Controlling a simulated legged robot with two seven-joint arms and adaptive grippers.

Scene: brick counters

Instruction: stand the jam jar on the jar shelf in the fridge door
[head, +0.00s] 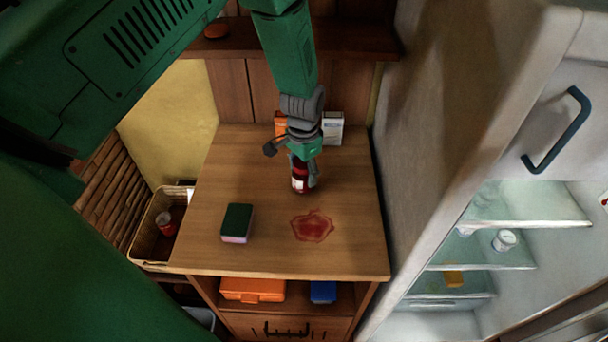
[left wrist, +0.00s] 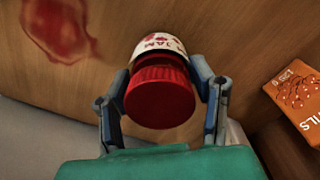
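The jam jar (head: 299,178) is dark red with a white label and stands upright at the wooden counter, behind a red stain. In the left wrist view the jam jar (left wrist: 160,95) shows its red lid and a label reading "JAM". My left gripper (head: 304,168) comes down over it from above. Its two fingers (left wrist: 160,85) lie along both sides of the jar and appear closed on it. The fridge (head: 490,265) at the right shows glass shelves inside. I cannot make out which part is the door's jar shelf. My right gripper is not in view.
A green and pink sponge (head: 237,222) and the red stain (head: 312,226) are on the counter (head: 270,255). An orange box (head: 280,124) and a white box (head: 332,128) stand at the back. A basket (head: 150,235) is at left. The fridge side wall borders the counter.

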